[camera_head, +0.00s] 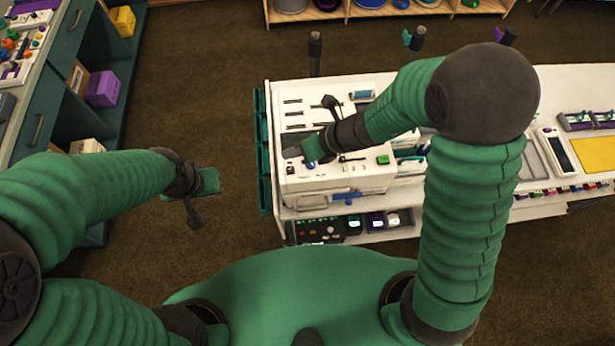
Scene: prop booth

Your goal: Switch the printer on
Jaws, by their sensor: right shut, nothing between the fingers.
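The printer looks to be the white box-shaped machine (345,181) on the white bench, with dark slots on top. A green square button (383,160) sits at the right of its panel and a small blue round part (311,165) at the left. My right gripper (303,149) is shut and empty over the left part of the panel, close to the blue part; I cannot tell whether it touches. It and its wrist hide some of the panel. My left gripper (199,203) hangs over the floor, left of the bench, apart from the printer; its fingers are too unclear to judge.
A dark teal rack (263,150) stands at the bench's left end. A lower shelf (405,234) holds dark boxes. A yellow panel (597,155) lies on the bench at right. A teal cabinet (62,70) stands at left. Brown floor (200,90) between them is clear.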

